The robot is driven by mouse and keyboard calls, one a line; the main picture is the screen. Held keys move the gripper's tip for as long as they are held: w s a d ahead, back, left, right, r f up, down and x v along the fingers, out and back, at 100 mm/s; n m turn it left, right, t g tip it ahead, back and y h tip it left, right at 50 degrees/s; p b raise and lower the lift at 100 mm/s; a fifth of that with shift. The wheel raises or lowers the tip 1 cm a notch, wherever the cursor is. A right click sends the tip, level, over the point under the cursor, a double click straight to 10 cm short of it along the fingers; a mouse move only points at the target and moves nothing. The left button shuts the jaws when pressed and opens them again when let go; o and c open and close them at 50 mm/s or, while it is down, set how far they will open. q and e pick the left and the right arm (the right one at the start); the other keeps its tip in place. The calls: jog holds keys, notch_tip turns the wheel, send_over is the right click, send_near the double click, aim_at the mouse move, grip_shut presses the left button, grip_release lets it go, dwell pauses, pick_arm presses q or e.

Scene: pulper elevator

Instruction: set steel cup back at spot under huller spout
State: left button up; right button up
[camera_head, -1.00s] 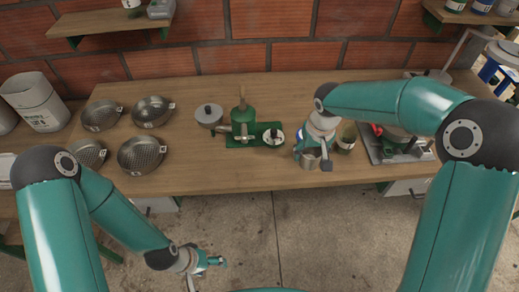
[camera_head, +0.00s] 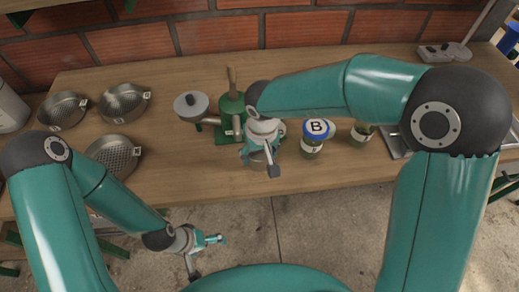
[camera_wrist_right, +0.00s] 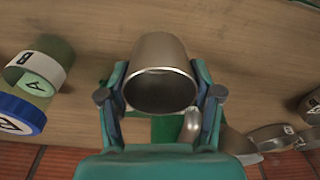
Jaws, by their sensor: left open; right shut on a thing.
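The steel cup (camera_wrist_right: 160,60) is held between the two fingers of my right gripper (camera_wrist_right: 160,100), with its opening facing the wrist camera. In the head view, my right gripper (camera_head: 263,153) holds the cup (camera_head: 259,160) over the table, just right of and in front of the green huller (camera_head: 231,105). My left gripper (camera_head: 206,240) is open and empty, low in front of the table.
A jar marked B with a blue lid (camera_head: 317,127) and another jar (camera_head: 361,133) stand right of my right gripper. Several sieve pans (camera_head: 113,152) are at the left. The wooden table (camera_head: 330,180) is clear in front.

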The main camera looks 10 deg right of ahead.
jog(key=shift+a+f+b, duration=0.1)
jog(key=shift+f+b, duration=0.95)
jog(key=shift+f, duration=0.85)
jog(key=shift+w+a+r, duration=0.15)
jog(key=shift+w+a, duration=0.1)
jog(key=shift+w, duration=0.1)
jog(key=shift+w+a+p, duration=0.95)
jog(key=shift+w+a, duration=1.2)
jog(key=o, duration=1.3)
jog(key=shift+r, duration=0.1)
jog(key=r, duration=0.4)
jog(key=s+r, duration=0.1)
jog(key=r, duration=0.6)
jog(key=shift+s+d+r, duration=0.1)
jog(key=shift+s+r, duration=0.1)
jog(key=shift+r, duration=0.1)
